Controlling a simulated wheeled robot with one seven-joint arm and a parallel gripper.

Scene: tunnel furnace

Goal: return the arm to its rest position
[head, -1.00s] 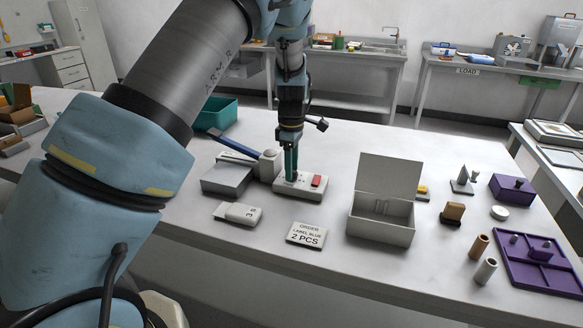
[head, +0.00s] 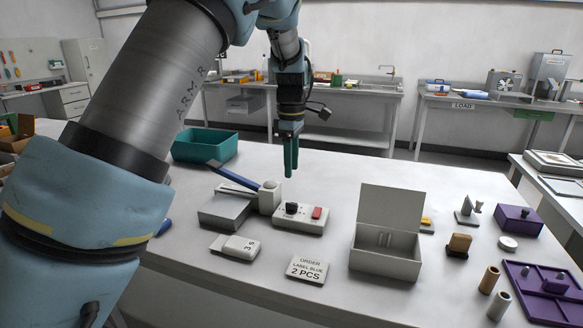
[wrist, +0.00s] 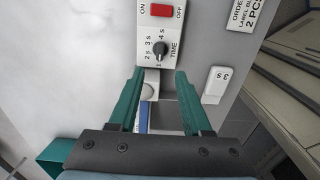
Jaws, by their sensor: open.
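My gripper (head: 290,160) points down above the table, with its two green fingers apart and nothing between them. In the wrist view, the open fingers (wrist: 156,85) straddle the view of a white control box (wrist: 161,30) below. The box has a red ON/OFF switch and a black time dial. In the head view, this control box (head: 300,218) sits on the table just below my gripper, clear of the fingertips. My arm (head: 150,90) reaches in from the left and hides part of the table.
A grey device with a blue lever (head: 225,209) stands left of the box. A teal bin (head: 205,146) is behind it. An open grey box (head: 385,262), an order card (head: 307,270), a purple tray (head: 550,290) and small parts lie around. Air above the table is clear.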

